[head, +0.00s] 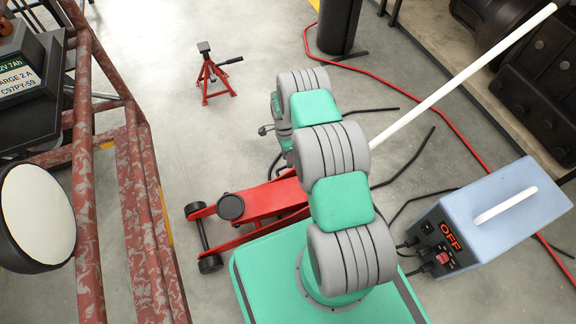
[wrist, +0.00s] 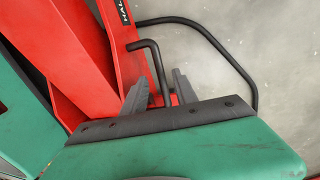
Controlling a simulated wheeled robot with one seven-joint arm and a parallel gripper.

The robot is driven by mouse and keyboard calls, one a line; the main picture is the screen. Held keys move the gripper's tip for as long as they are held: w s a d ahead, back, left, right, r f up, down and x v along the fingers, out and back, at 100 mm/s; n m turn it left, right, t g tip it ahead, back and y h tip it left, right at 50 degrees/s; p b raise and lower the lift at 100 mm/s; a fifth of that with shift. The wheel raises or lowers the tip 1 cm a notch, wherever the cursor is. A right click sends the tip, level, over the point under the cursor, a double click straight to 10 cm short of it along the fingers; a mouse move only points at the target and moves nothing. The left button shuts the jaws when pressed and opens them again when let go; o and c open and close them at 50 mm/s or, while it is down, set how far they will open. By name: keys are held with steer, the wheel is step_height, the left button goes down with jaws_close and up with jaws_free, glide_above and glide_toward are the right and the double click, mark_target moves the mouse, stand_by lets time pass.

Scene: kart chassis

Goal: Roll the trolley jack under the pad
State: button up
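The red trolley jack (head: 262,202) lies on the floor left of my arm, its round black saddle (head: 231,207) and front wheels towards the chassis. Its rear is hidden behind my arm. In the wrist view its red body (wrist: 75,50) fills the upper left. My gripper (wrist: 160,92) is beside the red body, its two grey fingers apart. A bent black rod (wrist: 155,60) reaches down between the fingers, nearer the right one; I cannot tell whether it touches. The rusty red tube chassis (head: 125,190) stands at left. I cannot make out the pad.
A red jack stand (head: 210,75) stands on the floor beyond the jack. A blue-grey box marked OFF (head: 500,225) is at right, with black cables on the floor. A white pole (head: 460,82) slants across the upper right. Bare floor lies between chassis and jack.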

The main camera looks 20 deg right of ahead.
steer(key=f, duration=0.2)
steer(key=shift+s+f+b, duration=0.25)
steer(key=shift+f+b, duration=0.05)
steer(key=shift+f, duration=0.05)
steer(key=shift+c, duration=0.5)
jaws_close()
stand_by(0.6)
